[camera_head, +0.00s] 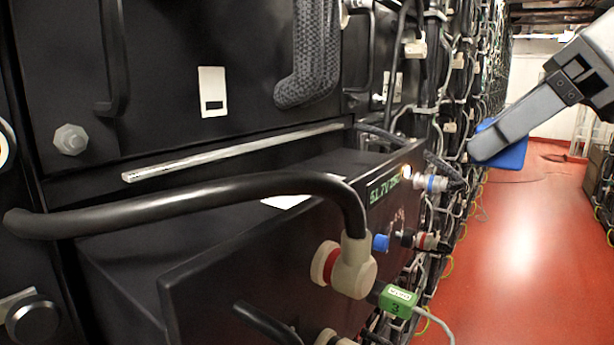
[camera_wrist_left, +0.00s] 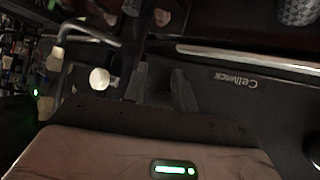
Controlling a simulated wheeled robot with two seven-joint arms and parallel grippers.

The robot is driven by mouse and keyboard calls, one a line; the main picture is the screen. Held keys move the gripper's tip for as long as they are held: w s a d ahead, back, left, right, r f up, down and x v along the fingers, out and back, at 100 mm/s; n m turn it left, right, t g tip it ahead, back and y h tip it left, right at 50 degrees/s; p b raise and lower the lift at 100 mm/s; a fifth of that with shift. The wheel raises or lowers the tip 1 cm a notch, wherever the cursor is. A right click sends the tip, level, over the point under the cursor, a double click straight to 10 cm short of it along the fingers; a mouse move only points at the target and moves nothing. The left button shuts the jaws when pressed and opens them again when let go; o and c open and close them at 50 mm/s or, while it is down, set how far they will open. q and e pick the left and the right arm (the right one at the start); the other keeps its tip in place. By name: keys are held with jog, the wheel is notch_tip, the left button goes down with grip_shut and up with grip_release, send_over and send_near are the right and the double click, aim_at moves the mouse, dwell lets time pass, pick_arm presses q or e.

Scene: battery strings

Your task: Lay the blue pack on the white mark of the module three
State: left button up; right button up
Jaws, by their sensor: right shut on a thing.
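The blue pack (camera_head: 512,152) is at the upper right of the head view, mostly behind the grey finger of my right gripper (camera_head: 488,150). That gripper is shut on it and holds it in the air over the aisle, right of the racks.
The thick black cable (camera_head: 190,208) arches across the module's top to a beige plug (camera_head: 352,270). A metal strip (camera_head: 235,152) runs above it. Cables and connectors crowd the rack fronts (camera_head: 455,90).

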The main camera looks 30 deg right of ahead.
jog(key=w+a+f+p, duration=0.1)
jog(key=w+a, duration=0.1)
jog(key=w, duration=0.3)
jog(key=w+a+f+p, duration=0.1)
jog(key=w+a+p, duration=0.1)
jog(key=w, duration=0.4)
jog(key=w+a+f+p, duration=0.1)
jog(key=w+a+p, duration=0.1)
jog(key=w, duration=0.4)
jog(key=shift+w+a, duration=0.15)
jog(key=shift+a, duration=0.5)
notch_tip(320, 180, down, 4)
jog(key=shift+r, duration=0.2)
jog(key=shift+w+f, duration=0.1)
pick_arm(q)
jog(key=shift+s+a+r+y, duration=0.15)
jog(key=shift+s+a+r, duration=0.1)
jog(key=shift+r, duration=0.3)
jog(key=shift+s+a+r+y, duration=0.15)
jog(key=shift+s+r, duration=0.1)
jog(key=shift+r, duration=0.25)
pick_arm(e)
jog(key=shift+a, duration=0.1)
pick_arm(q)
jog(key=shift+g, duration=0.3)
